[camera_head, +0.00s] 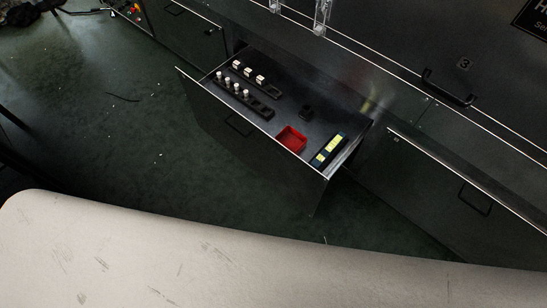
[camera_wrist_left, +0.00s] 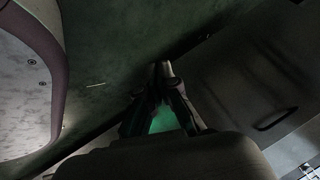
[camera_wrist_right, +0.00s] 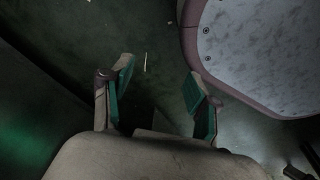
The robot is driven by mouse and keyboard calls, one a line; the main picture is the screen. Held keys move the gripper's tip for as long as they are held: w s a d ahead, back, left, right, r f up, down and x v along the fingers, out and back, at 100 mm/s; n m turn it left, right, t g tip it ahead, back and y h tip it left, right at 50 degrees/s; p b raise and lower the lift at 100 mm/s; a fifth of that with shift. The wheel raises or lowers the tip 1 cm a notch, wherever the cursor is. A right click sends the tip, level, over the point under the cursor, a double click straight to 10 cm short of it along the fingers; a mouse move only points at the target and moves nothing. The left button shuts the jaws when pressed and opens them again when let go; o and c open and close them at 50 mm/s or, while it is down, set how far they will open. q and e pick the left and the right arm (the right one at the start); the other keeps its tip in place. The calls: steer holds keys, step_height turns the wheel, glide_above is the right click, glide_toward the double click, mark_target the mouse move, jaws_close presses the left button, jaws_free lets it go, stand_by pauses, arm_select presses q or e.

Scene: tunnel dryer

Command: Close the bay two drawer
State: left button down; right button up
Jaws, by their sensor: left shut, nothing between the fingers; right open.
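A dark drawer (camera_head: 262,150) stands pulled out from the cabinet row in the head view, with a black handle on its front. No bay number shows on it, so I cannot tell for sure that it is bay two. Inside lie a red tray (camera_head: 291,139), a yellow-and-dark block (camera_head: 328,150) and black racks with white-topped pieces (camera_head: 244,92). My left gripper (camera_wrist_left: 163,68) is shut and empty in the left wrist view, with a dark panel and handle (camera_wrist_left: 275,120) to its right. My right gripper (camera_wrist_right: 159,74) is open and empty above the floor. Neither gripper shows in the head view.
Closed fronts with handles flank the open drawer, one at upper left (camera_head: 190,35) and one at right (camera_head: 450,190). A panel marked 3 (camera_head: 463,63) with a handle is above right.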

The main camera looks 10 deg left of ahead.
arm_select(q)
steer(key=w+d+r+m+t+h+b, duration=0.2)
steer(key=w+r+m+t+b, duration=0.25)
steer(key=w, duration=0.55)
arm_select(e)
steer(key=w+a+r+t+b, duration=0.1)
steer(key=w+r+b, duration=0.4)
steer(key=w+r, duration=0.35)
arm_select(q)
steer(key=m+t+h+b, duration=0.25)
steer(key=m+h, duration=0.35)
steer(key=m, duration=0.6)
glide_toward(284, 148)
steer(key=shift+n+t, duration=0.35)
steer(key=shift+t, duration=0.15)
steer(key=x, duration=0.4)
steer(key=f+x, duration=0.1)
steer(key=x, duration=0.1)
steer(key=shift+w+d, duration=0.4)
steer(key=shift+w, duration=0.15)
arm_select(e)
steer(key=w+v, duration=0.2)
steer(key=v, duration=0.6)
steer(key=shift+r+t, duration=0.25)
steer(key=shift+t, duration=0.05)
arm_select(q)
steer(key=shift+w, duration=0.1)
arm_select(e)
steer(key=shift+w+a, duration=0.1)
